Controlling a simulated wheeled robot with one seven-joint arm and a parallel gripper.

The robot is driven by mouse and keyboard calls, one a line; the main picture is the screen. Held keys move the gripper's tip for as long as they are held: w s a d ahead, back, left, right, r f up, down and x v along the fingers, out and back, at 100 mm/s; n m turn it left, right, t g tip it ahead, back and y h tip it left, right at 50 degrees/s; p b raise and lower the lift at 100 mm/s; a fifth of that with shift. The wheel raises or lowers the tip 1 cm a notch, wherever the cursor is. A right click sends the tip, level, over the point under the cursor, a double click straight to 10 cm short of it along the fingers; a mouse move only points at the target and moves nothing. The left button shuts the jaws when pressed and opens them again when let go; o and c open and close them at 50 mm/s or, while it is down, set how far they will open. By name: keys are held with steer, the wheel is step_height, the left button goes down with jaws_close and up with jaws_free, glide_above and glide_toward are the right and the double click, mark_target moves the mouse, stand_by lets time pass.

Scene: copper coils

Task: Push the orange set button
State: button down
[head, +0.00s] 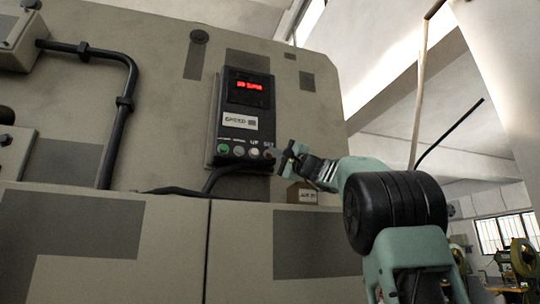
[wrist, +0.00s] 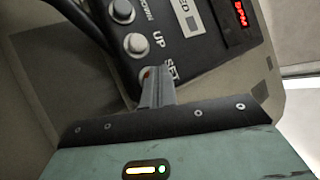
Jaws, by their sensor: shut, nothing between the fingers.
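The orange set button (wrist: 145,74) sits at the end of a button row in the wrist view, beside the "SET" label. Only a sliver of its orange edge shows, as my fingers hide the rest. My gripper (wrist: 156,76) is shut and empty, with its fingertips right at the button. I cannot tell whether they touch it or stop just short. In the head view my gripper (head: 283,157) is at the lower right of the dark control box (head: 243,119), its tip by the right end of the button row.
The "UP" button (wrist: 135,43) is close beside the set button, with another grey button (wrist: 122,11) beyond it. A green button (head: 223,149) is at the row's left end. A red lit display (head: 250,86) is above. A black cable (head: 215,179) runs below the box.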

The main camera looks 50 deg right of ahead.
steer(key=shift+s+a+b, duration=0.3)
steer(key=shift+s+b, duration=0.1)
steer(key=shift+s, duration=0.15)
steer(key=s+a+b, duration=0.1)
steer(key=s+b, duration=0.1)
steer(key=s, duration=0.1)
steer(key=s+a+b, duration=0.1)
steer(key=shift+s+a, duration=0.15)
steer(key=shift+a, duration=0.2)
stand_by(0.9)
